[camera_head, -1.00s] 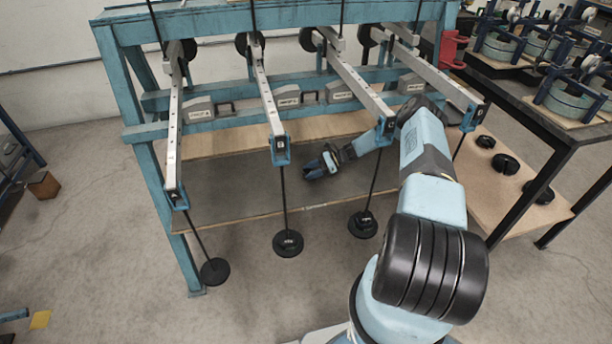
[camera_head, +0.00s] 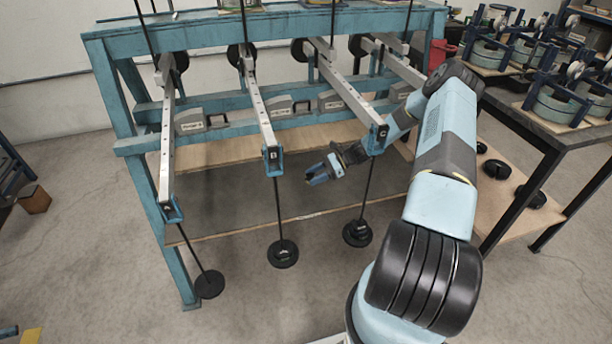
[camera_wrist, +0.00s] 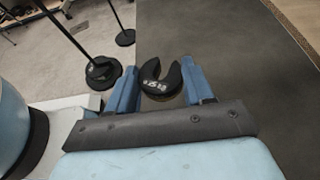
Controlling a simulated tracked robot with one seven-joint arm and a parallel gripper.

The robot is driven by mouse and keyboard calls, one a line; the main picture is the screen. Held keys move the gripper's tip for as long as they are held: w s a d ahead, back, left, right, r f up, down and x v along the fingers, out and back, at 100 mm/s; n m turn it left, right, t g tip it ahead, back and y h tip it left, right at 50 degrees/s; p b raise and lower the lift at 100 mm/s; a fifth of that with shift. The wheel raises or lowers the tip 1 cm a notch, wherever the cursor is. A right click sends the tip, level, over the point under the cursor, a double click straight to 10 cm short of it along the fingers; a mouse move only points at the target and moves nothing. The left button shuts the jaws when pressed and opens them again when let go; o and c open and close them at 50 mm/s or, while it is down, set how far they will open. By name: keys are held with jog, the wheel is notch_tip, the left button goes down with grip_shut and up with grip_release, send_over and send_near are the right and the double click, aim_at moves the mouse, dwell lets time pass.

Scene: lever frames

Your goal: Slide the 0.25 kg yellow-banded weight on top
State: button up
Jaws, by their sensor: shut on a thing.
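Three hangers hang from the lever ends: the left hanger (camera_head: 209,285), the middle hanger (camera_head: 283,253) under lever B, and the right hanger (camera_head: 358,233) under lever C. The middle and right ones carry black discs. The held weight is apart from all hangers.
The blue lever frame (camera_head: 130,145) has a wooden shelf (camera_head: 230,150) and a grey lower board (camera_head: 235,195). The hanger rods stand near my gripper. Floor in front is open.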

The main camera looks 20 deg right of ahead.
jog(key=s+r, duration=0.4)
jog(key=r, duration=0.1)
jog(key=shift+s+d, duration=0.3)
jog(key=shift+d, duration=0.05)
dwell(0.3)
dwell(0.6)
